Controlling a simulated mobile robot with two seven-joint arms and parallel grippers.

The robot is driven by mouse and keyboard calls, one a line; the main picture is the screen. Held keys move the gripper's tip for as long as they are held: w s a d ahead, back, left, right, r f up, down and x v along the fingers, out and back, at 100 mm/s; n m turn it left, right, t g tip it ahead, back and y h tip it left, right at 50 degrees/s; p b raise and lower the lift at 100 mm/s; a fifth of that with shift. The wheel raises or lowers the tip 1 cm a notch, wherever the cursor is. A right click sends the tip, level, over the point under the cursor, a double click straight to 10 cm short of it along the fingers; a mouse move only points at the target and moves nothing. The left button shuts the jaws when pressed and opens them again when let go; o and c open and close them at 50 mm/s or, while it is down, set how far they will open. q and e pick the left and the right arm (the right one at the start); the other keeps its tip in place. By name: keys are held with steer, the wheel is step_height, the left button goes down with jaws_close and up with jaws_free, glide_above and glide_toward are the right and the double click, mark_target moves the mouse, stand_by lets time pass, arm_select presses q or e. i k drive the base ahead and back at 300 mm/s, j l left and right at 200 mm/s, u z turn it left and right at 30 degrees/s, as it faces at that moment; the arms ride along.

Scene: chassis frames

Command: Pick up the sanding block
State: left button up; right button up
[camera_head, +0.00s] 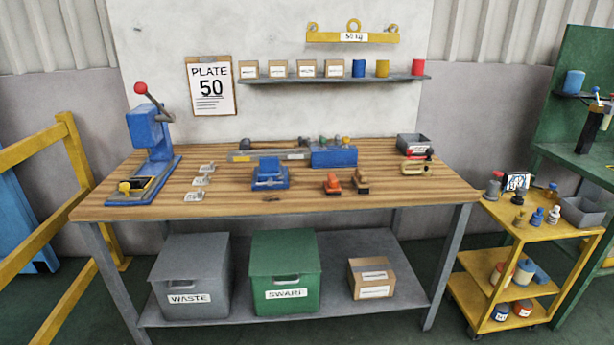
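Two small hand-tool-like blocks stand side by side on the wooden workbench top (230,203), right of centre. One is orange-red with a dark base (332,184); the other is tan-brown with a dark base (361,182). Either could be the sanding block; at this size I cannot tell which. They are close together with a narrow gap. Neither of my grippers is in view, and nothing covers the two blocks.
A blue fixture (270,176) sits left of the blocks, with a longer grey and blue device (334,156) behind. A blue press (150,140) stands left. The bench's front strip is mostly clear.

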mark_target(331, 186)
steer(key=l+u, duration=0.15)
steer(key=u, duration=0.3)
steer(key=i+l+u, duration=0.1)
steer(key=u, duration=0.35)
steer(key=l+u, duration=0.5)
steer(key=l, duration=0.35)
steer(key=l+u, duration=0.2)
steer(key=l, duration=0.65)
